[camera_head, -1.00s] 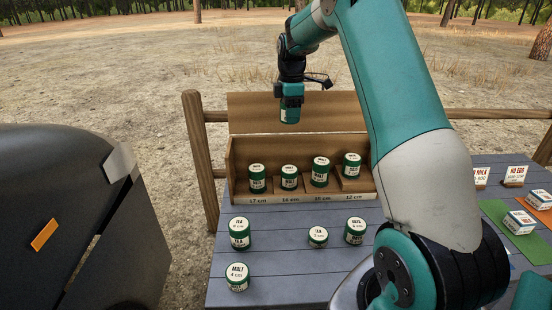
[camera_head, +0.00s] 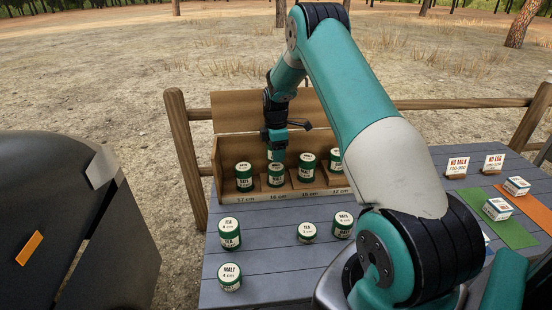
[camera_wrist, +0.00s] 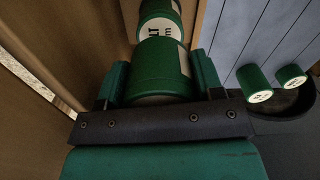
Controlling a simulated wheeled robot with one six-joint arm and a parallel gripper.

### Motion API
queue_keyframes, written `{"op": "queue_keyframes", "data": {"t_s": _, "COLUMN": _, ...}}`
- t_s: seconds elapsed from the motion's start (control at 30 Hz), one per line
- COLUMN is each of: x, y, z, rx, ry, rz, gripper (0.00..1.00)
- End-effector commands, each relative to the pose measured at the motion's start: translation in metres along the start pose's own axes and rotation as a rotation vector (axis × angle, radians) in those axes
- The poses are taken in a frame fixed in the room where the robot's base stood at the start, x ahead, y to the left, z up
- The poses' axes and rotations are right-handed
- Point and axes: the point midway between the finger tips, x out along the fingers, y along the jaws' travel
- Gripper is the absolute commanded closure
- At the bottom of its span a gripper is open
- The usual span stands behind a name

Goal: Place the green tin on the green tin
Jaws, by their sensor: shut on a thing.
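My gripper (camera_head: 277,142) points down over the second bay of the wooden rack, shut on a green tin (camera_head: 277,157). In the wrist view the held green tin (camera_wrist: 160,72) sits between the two fingers (camera_wrist: 160,66). Directly under it in the head view stands another green tin (camera_head: 276,177) in the 16 cm bay. The wrist view shows a white lettered lid (camera_wrist: 160,30) just past the held tin. I cannot tell whether the two tins touch. Other green tins stand in the bays to the left (camera_head: 244,177) and right (camera_head: 307,166).
The rack's front strip (camera_head: 262,199) carries height labels. On the grey table stand a tea stack (camera_head: 229,233), a short tea tin (camera_head: 307,232), an oats tin (camera_head: 343,225) and a malt tin (camera_head: 230,277). White boxes and green and orange mats (camera_head: 512,231) lie right.

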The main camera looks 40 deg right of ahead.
Motion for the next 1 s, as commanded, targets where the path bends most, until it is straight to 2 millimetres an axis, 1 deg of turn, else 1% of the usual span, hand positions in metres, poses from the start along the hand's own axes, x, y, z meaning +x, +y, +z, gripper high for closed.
{"op": "queue_keyframes", "data": {"t_s": 0.1, "x": 0.019, "y": -0.001, "z": 0.000, "rx": 0.000, "ry": 0.000, "rz": -0.005, "gripper": 0.65}}
{"op": "queue_keyframes", "data": {"t_s": 0.2, "x": 0.032, "y": 0.000, "z": 0.000, "rx": 0.000, "ry": 0.000, "rz": -0.002, "gripper": 0.65}}
{"op": "queue_keyframes", "data": {"t_s": 0.57, "x": 0.039, "y": 0.000, "z": 0.000, "rx": 0.000, "ry": 0.000, "rz": 0.000, "gripper": 0.65}}
{"op": "queue_keyframes", "data": {"t_s": 0.6, "x": 0.038, "y": 0.000, "z": 0.000, "rx": 0.000, "ry": 0.000, "rz": 0.000, "gripper": 0.32}}
{"op": "queue_keyframes", "data": {"t_s": 0.67, "x": 0.038, "y": 0.000, "z": 0.000, "rx": 0.000, "ry": 0.000, "rz": 0.000, "gripper": 0.19}}
{"op": "queue_keyframes", "data": {"t_s": 0.7, "x": 0.038, "y": 0.000, "z": 0.000, "rx": 0.000, "ry": 0.000, "rz": 0.000, "gripper": 0.14}}
{"op": "queue_keyframes", "data": {"t_s": 0.93, "x": 0.037, "y": 0.000, "z": 0.000, "rx": 0.000, "ry": 0.000, "rz": -0.001, "gripper": 0.14}}
{"op": "queue_keyframes", "data": {"t_s": 1.0, "x": 0.034, "y": 0.000, "z": 0.000, "rx": 0.000, "ry": 0.000, "rz": 0.000, "gripper": 0.14}}
